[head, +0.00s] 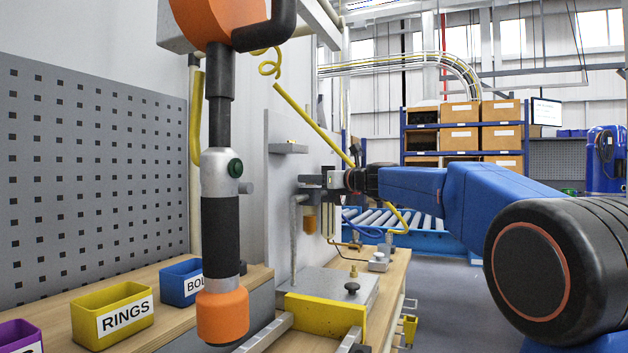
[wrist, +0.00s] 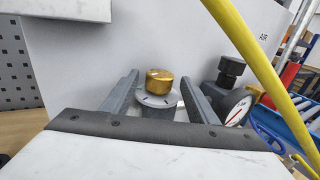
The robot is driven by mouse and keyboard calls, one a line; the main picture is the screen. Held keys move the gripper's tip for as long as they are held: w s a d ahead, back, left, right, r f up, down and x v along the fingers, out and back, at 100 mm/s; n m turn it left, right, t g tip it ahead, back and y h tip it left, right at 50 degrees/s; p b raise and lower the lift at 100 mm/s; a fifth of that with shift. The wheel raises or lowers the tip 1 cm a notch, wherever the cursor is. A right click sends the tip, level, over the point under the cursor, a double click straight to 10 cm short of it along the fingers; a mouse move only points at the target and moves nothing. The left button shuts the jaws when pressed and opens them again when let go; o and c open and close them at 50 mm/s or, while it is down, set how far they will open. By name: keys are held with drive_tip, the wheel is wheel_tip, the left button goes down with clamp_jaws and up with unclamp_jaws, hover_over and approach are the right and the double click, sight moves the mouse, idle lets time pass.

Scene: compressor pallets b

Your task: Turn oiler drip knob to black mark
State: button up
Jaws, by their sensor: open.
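The oiler's brass drip knob (wrist: 159,81) stands upright on a round grey collar (wrist: 157,98) in the wrist view. Dark marks show on the collar's rim, but they are too small to read clearly. My gripper (wrist: 160,77) is open, with one finger to the left of the knob and one to the right, and gaps on both sides. In the head view my gripper (head: 314,181) is at the fixture's upright panel, above an amber bowl (head: 310,222). The knob itself is hidden there by the gripper.
A pressure gauge with a black knob (wrist: 231,68) stands close to the right finger. A yellow air hose (wrist: 257,70) crosses in front on the right. In the head view an orange-tipped hanging tool (head: 222,310) and a yellow bin (head: 112,310) stand left.

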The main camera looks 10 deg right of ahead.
drive_tip(key=shift+w+a, duration=0.15)
drive_tip(key=shift+w, duration=0.2)
drive_tip(key=shift+c, duration=0.3)
drive_tip(key=c, duration=1)
